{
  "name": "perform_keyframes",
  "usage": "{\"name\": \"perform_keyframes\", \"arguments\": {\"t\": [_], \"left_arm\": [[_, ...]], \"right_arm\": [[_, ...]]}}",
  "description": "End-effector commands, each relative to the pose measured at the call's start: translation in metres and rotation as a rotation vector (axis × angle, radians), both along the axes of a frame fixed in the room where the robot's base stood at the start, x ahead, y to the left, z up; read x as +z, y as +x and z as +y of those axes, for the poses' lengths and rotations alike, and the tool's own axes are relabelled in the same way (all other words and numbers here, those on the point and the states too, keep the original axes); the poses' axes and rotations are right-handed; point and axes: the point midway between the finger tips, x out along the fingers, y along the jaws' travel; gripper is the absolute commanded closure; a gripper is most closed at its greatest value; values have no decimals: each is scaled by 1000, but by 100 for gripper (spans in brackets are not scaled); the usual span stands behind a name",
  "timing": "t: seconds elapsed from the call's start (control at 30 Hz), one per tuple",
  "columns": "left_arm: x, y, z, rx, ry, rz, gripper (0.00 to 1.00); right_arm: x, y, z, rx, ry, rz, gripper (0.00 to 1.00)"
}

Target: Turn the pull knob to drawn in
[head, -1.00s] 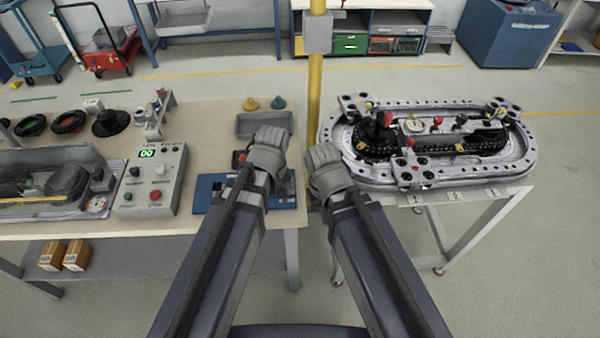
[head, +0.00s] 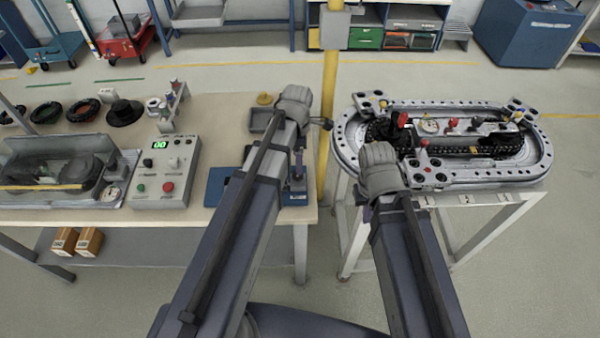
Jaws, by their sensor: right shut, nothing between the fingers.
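The ring track (head: 540,165) is a grey metal oval on a stand at the right, with a dark chain inside. Small red-topped parts stand on it, including a taller one (head: 403,118) at its left and a lower one (head: 424,144) near its front edge. I cannot tell which of them, if any, is the pull knob. My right gripper (head: 377,152) is shut and empty, over the track's front left part, which it partly hides. I cannot tell if it touches anything. My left gripper (head: 296,96) is over the workbench's right end; its fingers are not clear.
A yellow post (head: 330,75) stands between the workbench (head: 225,110) and the track. A grey control box (head: 165,175) with a green display and several buttons sits on the bench, beside a clear-covered unit (head: 60,165). Open floor lies behind.

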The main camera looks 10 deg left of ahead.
Motion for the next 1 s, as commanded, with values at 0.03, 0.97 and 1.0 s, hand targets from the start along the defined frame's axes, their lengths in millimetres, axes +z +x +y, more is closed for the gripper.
{"name": "perform_keyframes", "arguments": {"t": [0.03, 0.97, 1.0], "left_arm": [[-4, 0, 0, -1, 0, 0, 23], [-76, 0, 0, -3, 0, 0, 23], [-76, 0, 0, -3, 0, 0, 23]], "right_arm": [[-4, 0, 0, 0, 0, 0, 100], [-76, 0, 0, -1, 0, 0, 100], [-76, 0, 0, -1, 0, 0, 100]]}}
